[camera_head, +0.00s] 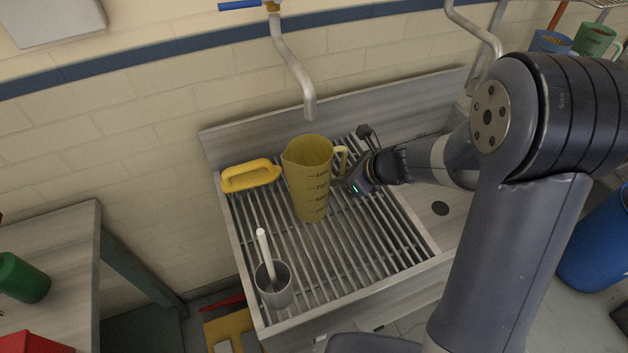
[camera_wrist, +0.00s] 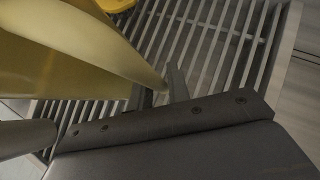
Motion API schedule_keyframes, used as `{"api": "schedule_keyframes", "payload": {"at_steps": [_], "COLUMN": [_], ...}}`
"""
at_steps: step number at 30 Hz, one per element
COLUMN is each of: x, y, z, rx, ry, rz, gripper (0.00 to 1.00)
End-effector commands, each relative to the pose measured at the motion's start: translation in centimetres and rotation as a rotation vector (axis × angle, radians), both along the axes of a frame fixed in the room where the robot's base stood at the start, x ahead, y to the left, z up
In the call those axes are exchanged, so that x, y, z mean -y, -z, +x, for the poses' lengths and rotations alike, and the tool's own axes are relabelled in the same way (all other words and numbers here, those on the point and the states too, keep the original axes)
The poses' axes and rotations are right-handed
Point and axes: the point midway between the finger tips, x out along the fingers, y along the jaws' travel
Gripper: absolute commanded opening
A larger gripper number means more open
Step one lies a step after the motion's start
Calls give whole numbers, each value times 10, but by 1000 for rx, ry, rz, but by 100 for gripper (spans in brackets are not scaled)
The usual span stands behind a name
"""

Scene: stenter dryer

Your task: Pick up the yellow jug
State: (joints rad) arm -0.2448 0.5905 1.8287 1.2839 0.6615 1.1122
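The yellow jug (camera_head: 308,180) stands upright on the slatted metal drainer (camera_head: 405,240). Its handle is on the right side, and dark measuring marks run down its wall. My gripper (camera_head: 352,183) is low beside the handle, right of the jug. In the wrist view the jug's yellow wall and handle (camera_wrist: 80,45) fill the upper left. The dark fingers of my gripper (camera_wrist: 100,110) stand apart there, with the handle's lower part near them. Contact with the handle cannot be told.
A yellow-handled tool (camera_head: 250,175) lies left of the jug. A grey cup with a white-handled brush (camera_head: 273,285) stands at the drainer's front left. A spout (camera_head: 295,70) hangs above the jug. A back wall edges the drainer. Its front right slats are clear.

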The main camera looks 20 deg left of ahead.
Motion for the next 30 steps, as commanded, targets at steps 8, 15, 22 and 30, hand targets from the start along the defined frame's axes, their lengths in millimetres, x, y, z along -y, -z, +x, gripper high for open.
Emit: {"api": "schedule_keyframes", "payload": {"at_steps": [8, 15, 22, 30], "x": [-11, -11, -11, -11], "y": [12, 12, 12, 11], "z": [4, 4, 4, 4], "rx": [0, 0, 0, 1], "ry": [0, 0, 0, 1], "rz": [0, 0, 0, 1], "gripper": [18, 9, 0, 0]}}
